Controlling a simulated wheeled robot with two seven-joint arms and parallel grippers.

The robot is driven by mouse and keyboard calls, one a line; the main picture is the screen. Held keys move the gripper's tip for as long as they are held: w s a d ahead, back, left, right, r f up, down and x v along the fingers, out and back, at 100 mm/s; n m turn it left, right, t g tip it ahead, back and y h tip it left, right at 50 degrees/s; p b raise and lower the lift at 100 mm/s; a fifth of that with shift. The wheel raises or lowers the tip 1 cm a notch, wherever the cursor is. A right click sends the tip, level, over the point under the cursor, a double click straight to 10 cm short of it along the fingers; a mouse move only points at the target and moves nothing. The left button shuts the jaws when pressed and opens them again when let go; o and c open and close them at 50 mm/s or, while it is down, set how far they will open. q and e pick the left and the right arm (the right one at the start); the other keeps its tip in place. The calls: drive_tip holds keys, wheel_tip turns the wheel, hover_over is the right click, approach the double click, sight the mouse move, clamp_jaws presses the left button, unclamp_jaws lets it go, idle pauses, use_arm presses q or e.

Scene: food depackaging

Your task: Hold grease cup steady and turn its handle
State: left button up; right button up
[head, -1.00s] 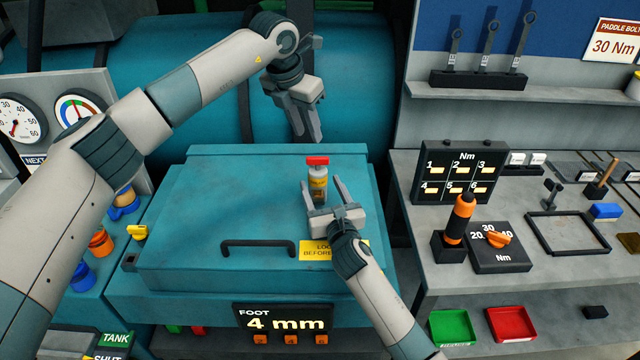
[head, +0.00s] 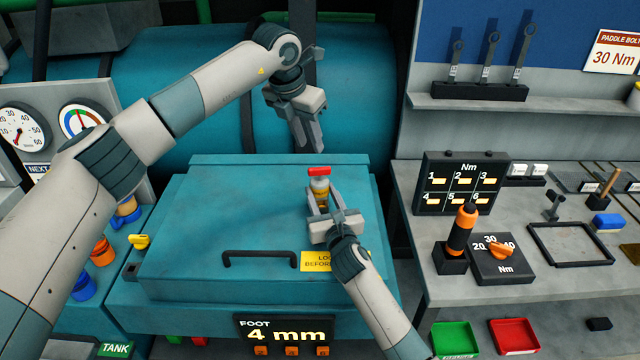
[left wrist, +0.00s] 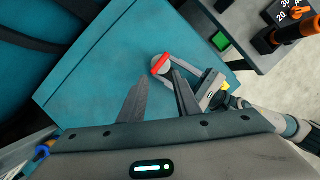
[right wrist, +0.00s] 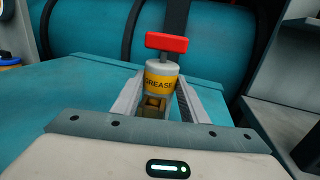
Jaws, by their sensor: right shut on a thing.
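The grease cup (head: 319,187) stands upright on the teal box lid (head: 215,215), with a grey body, a yellow GREASE band and a red T-shaped handle (head: 319,171) on top. It also shows in the right wrist view (right wrist: 160,83). My right gripper (head: 324,200) is shut on the cup's body below the handle, a finger on each side. My left gripper (head: 309,145) hangs above and behind the cup, apart from it. In the left wrist view its fingers (left wrist: 157,95) are spread with a gap and nothing between them; the red handle (left wrist: 160,64) lies just beyond the tips.
A black bar handle (head: 260,256) and a yellow label (head: 316,261) are on the box's front part. A workbench (head: 400,185) with a torque display and tools stands at the right. The lid left of the cup is clear.

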sight(319, 168)
use_arm(q)
drive_tip(key=w+a+n+g, duration=0.1)
drive_tip(key=n, duration=0.8)
drive_tip(key=a+r+n+h, duration=0.1)
drive_tip(key=n, duration=0.7)
drive_tip(key=w+r+n+g+h, duration=0.1)
drive_tip(key=n, duration=0.8)
drive_tip(key=shift+w+a+n+g, duration=0.3)
drive_tip(key=shift+w+a, duration=0.05)
drive_tip(key=shift+a, duration=0.05)
drive_tip(key=shift+d+f, duration=0.1)
drive_tip(key=shift+f, duration=0.05)
drive_tip(key=x, duration=1.1)
drive_tip(key=shift+d+f, duration=0.15)
drive_tip(key=shift+f, duration=0.2)
clamp_jaws()
